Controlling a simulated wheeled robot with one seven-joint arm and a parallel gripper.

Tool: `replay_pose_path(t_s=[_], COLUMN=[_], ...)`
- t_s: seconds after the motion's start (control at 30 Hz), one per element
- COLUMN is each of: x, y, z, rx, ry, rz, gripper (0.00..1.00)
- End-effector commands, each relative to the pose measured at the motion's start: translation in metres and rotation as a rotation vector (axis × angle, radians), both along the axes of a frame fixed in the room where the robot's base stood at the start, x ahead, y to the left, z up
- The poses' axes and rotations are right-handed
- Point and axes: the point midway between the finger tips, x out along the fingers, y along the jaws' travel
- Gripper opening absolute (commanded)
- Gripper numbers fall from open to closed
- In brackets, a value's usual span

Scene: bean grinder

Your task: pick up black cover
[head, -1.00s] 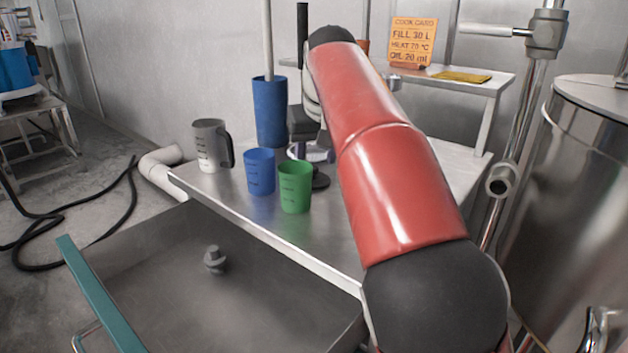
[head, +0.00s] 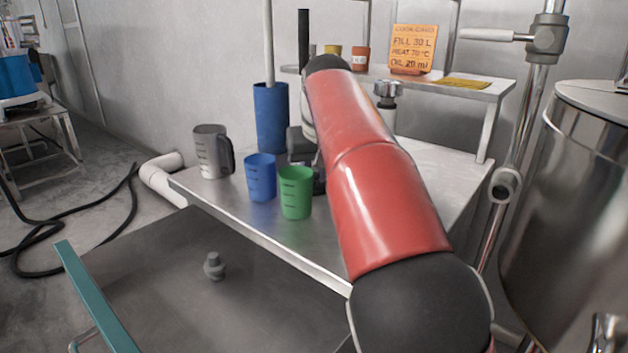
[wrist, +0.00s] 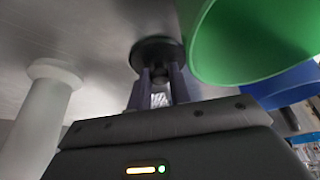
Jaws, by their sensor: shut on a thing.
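In the wrist view, the black cover (wrist: 150,48) is a dark round disc with a small knob at its centre, just past my fingertips. My gripper (wrist: 160,85) is shut on it, with a finger on either side of the knob. In the head view, my dark gripper body (head: 300,143) is low over the metal table, behind the blue and green cups. The fingertips and the cover are mostly hidden there by the green cup and my red arm. I cannot tell whether the cover touches the table.
The green cup (head: 296,193) is very close on the gripper's right in the wrist view. The blue cup (head: 260,177), grey jug (head: 211,152) and tall blue container (head: 271,118) stand nearby. A white cylinder (wrist: 47,100) stands left in the wrist view. A shelf (head: 480,92) is behind.

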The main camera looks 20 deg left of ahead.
Motion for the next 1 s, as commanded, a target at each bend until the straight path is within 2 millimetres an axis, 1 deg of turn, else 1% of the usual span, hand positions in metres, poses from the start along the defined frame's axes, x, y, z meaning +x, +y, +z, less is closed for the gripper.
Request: replay_pose_path(t_s=[0.17, 0.27, 0.37, 0.4, 0.53, 0.57, 0.6, 0.8, 1.0], x=[0.000, 0.001, 0.001, 0.001, 0.002, 0.002, 0.003, 0.002, 0.001], y=[0.000, 0.000, 0.000, 0.000, -0.001, 0.000, 0.001, 0.001, 0.000], z=[0.007, 0.019, 0.040, 0.051, 0.085, 0.082, 0.083, 0.095, 0.100], rx=[0.001, 0.001, 0.001, 0.002, 0.001, 0.001, 0.001, 0.001, 0.001], ry=[-0.001, -0.001, -0.004, -0.003, -0.005, -0.002, -0.003, -0.003, 0.000], rz=[0.000, 0.000, 0.000, -0.001, -0.002, -0.001, -0.001, -0.001, -0.002], gripper=[0.00, 0.00, 0.00, 0.00, 0.00, 0.00, 0.00, 0.00, 0.00])
